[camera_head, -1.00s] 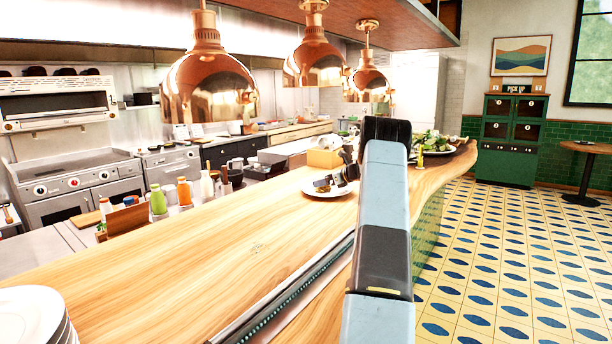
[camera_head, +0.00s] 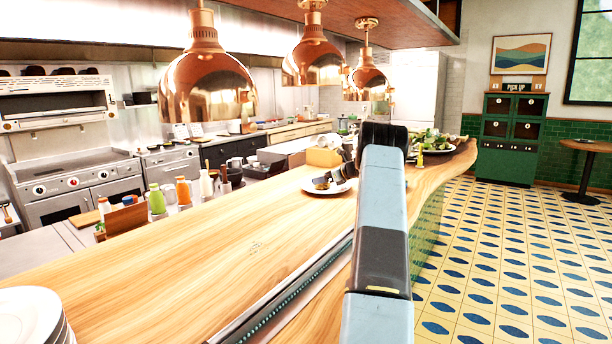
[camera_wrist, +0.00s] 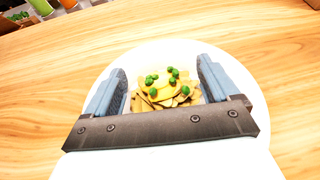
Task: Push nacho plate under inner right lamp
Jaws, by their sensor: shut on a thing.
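The nacho plate (camera_head: 318,192) is a white round plate on the wooden counter, partly hidden by my arm in the head view. In the wrist view the plate (camera_wrist: 165,50) bears a heap of nachos (camera_wrist: 168,90) with green bits. My gripper (camera_wrist: 160,70) is over the plate, one finger on each side of the heap, shut on the plate's load. Contact at the fingertips is not clear. I cannot tell which is the inner right lamp.
The wooden counter (camera_head: 190,240) is clear in front of the plate. Stacked white plates (camera_head: 30,315) stand at the near left. Sauce bottles (camera_head: 157,199) line the kitchen side. Another plate with greens (camera_head: 440,150) is farther along the counter.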

